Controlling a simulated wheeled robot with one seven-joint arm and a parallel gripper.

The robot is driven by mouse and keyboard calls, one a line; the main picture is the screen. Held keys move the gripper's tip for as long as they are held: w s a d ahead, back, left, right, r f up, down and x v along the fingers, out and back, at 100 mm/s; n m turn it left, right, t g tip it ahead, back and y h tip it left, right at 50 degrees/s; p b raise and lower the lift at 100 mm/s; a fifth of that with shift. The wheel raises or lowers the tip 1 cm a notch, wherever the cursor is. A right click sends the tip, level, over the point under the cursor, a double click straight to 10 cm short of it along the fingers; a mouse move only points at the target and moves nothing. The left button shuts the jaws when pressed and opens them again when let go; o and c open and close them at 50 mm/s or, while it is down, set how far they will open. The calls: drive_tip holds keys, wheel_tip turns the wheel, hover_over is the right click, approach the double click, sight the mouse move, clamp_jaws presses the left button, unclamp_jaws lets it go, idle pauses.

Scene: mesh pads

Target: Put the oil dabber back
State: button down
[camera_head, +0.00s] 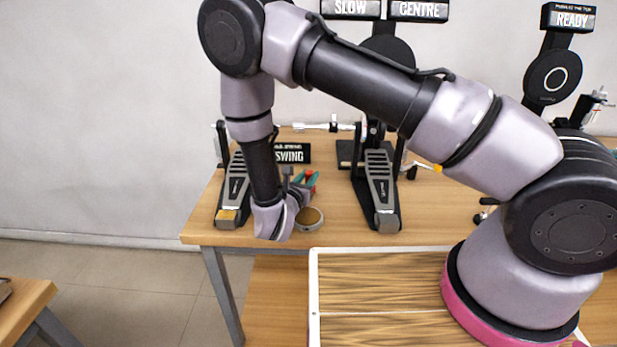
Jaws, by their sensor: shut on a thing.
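My gripper (290,190) is at the end of my arm, low over the far table, mostly hidden by my wrist. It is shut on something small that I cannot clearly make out. Small red and teal pieces (307,180) show right beside it; I cannot tell whether they are held or lie on the table. A round, shallow tin (301,220) with a tan top stands just right of my wrist, near the table's front edge. I cannot pick out the oil dabber for certain.
The wooden table (330,185) bears a left pedal (237,190), a middle pedal (380,185) and a black SWING sign (291,153). A pedal with a READY sign (572,18) stands at right. A white-rimmed wooden board (375,290) lies in front.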

drive_tip(key=shift+f, duration=0.15)
drive_tip(key=c, duration=0.7)
unclamp_jaws()
